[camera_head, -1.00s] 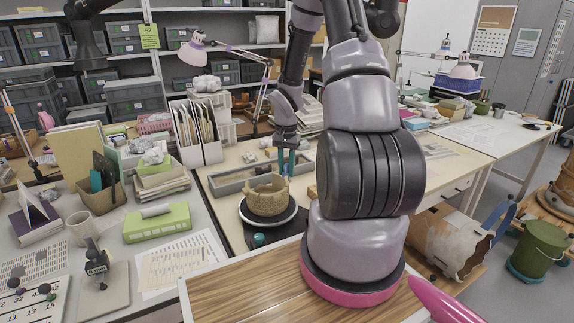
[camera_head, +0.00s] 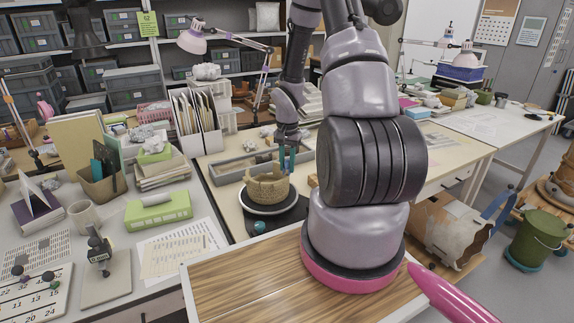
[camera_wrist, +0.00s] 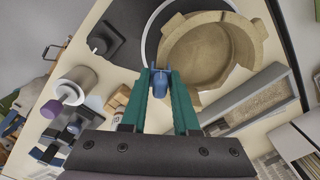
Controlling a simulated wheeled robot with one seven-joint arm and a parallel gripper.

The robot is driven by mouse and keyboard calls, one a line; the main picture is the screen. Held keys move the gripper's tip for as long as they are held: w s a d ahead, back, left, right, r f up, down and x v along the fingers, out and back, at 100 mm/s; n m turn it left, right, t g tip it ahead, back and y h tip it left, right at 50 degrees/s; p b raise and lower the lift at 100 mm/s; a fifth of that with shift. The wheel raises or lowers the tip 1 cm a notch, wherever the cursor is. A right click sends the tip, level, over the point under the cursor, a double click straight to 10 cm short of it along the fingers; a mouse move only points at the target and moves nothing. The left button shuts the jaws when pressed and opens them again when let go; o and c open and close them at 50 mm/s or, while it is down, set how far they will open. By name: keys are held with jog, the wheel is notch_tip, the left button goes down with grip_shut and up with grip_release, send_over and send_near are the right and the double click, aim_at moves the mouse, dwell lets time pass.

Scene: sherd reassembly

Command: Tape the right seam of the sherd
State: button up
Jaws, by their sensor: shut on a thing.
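The tan vessel (camera_head: 268,190) stands on a round turntable with a white rim (camera_head: 247,207). In the wrist view the vessel (camera_wrist: 224,72) appears as an open bowl with a notched, uneven rim; I cannot tell the sherd's right seam apart. My gripper (camera_head: 288,160) is at the vessel's back right side, near its rim. In the wrist view its teal fingers (camera_wrist: 161,78) point toward the turntable's edge and are shut on a small blue piece (camera_wrist: 159,79). I cannot tell whether this piece is tape or whether it touches the vessel.
A long grey tray (camera_wrist: 250,98) lies beside the vessel. A white cylinder (camera_wrist: 76,84), small wooden blocks (camera_wrist: 118,102) and a dark block (camera_wrist: 106,40) lie on the other side. In the head view, a file holder (camera_head: 200,130) stands behind and left.

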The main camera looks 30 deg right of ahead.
jog(key=shift+f, duration=1.5)
dwell(1.9)
jog(key=o, duration=0.9)
notch_tip(320, 180, up, 11)
jog(key=shift+f, duration=0.1)
dwell(0.4)
